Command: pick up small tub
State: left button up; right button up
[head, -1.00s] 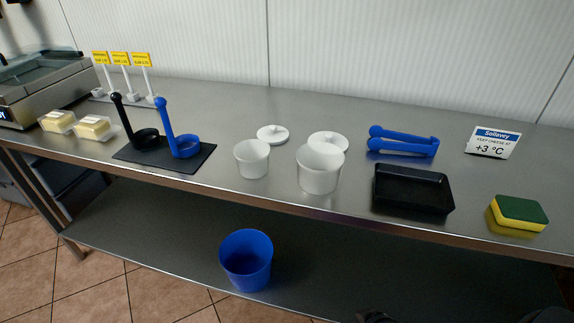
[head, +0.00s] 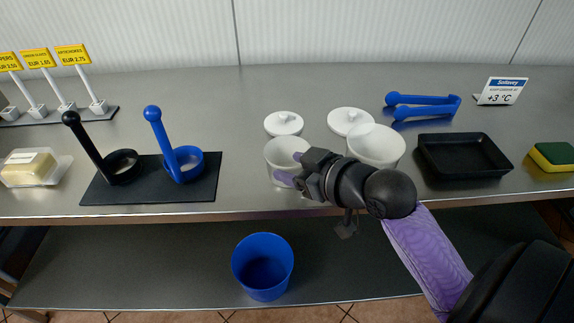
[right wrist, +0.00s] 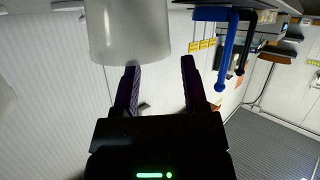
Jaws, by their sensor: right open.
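The small tub (head: 280,151) is a white round open cup. It stands upright on the steel counter, left of the larger white tub (head: 376,144). My right gripper (head: 290,168) is open at the small tub's right and near side, hiding part of it. In the right wrist view the small tub (right wrist: 127,30) appears upside down, just beyond the fingertips (right wrist: 159,66). It lies mostly toward the left finger, not clearly centred between them. Contact cannot be told. My left gripper is not in view.
Two white lids (head: 284,123) lie behind the tubs. A black mat (head: 207,190) with black and blue ladles is at left. A black tray (head: 463,156), blue tongs (head: 423,105) and a sponge (head: 553,156) are at right. A blue bin (head: 263,266) stands below the counter.

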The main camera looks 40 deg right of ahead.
aim_at(268, 162)
jog(key=b+x, duration=0.1)
jog(key=x, duration=0.3)
jog(key=shift+w+a+f, duration=0.1)
jog(key=shift+w+a, duration=0.1)
jog(key=shift+w, duration=0.1)
jog(key=shift+s+a, duration=0.1)
grip_shut()
